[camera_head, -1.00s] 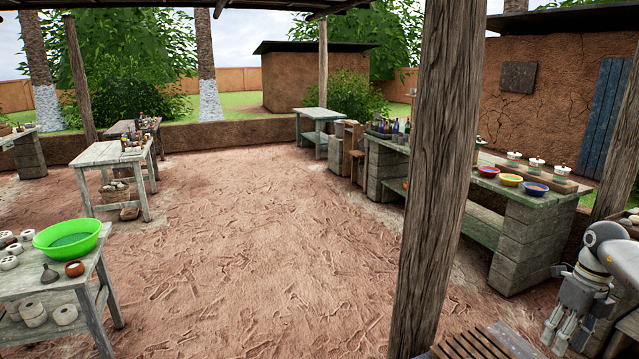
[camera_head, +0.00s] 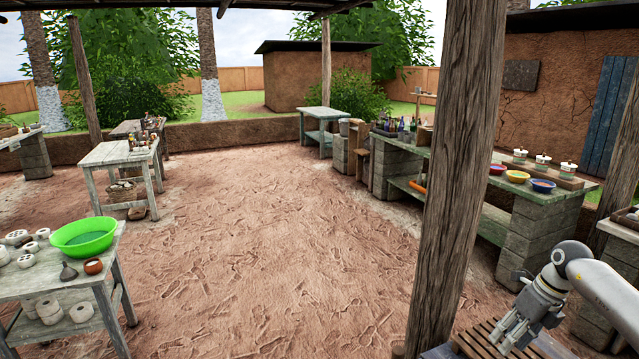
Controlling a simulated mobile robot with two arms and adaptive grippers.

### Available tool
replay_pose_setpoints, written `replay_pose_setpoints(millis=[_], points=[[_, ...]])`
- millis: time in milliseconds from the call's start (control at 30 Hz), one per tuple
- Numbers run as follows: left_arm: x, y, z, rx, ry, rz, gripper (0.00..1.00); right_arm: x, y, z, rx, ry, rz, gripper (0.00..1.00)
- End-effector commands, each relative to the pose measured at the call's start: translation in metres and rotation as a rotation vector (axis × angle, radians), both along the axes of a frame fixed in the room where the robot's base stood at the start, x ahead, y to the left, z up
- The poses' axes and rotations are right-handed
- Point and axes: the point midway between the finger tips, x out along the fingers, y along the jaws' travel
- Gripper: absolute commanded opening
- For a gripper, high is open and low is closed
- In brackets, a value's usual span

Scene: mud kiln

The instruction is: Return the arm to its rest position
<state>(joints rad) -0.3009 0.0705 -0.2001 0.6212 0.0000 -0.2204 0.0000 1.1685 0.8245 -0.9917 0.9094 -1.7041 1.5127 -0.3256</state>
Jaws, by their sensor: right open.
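My right gripper (camera_head: 507,338) is at the lower right of the head view, with its arm coming in from the right edge. It hangs with its fingers pointing down and to the left, apart and with nothing seen between them. It is over or in front of a slatted wooden surface (camera_head: 482,343); I cannot tell whether it touches it. My left gripper is not in view.
A thick wooden post (camera_head: 455,180) stands just left of my right gripper. A block-legged bench (camera_head: 540,215) with coloured bowls (camera_head: 516,176) is behind it. A table (camera_head: 30,277) with a green basin (camera_head: 84,236) is at left. The dirt floor (camera_head: 270,260) between is clear.

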Motion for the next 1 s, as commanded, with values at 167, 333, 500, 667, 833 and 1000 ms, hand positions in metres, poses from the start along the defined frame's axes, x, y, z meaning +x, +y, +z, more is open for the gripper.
replay_pose_setpoints(millis=[167, 333, 500, 667, 833, 1000], points=[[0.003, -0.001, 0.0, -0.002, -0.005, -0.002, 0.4, 0.019, 0.067, -0.019, 0.134, -0.105, 0.034, 0.42], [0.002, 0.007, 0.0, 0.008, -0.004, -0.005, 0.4, 0.033, 0.17, -0.029, 0.384, -0.25, 0.032, 0.42], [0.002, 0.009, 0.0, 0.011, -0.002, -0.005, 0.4, 0.032, 0.281, -0.008, 0.765, -0.39, -0.104, 0.42], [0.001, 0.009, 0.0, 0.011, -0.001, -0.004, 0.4, 0.023, 0.334, 0.029, 1.11, -0.451, -0.36, 0.42], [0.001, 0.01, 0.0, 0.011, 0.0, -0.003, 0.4, 0.011, 0.335, 0.055, 1.408, -0.437, -0.752, 0.42], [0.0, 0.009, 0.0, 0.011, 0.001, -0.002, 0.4, -0.008, 0.299, 0.046, 1.592, -0.353, -1.237, 0.42]])
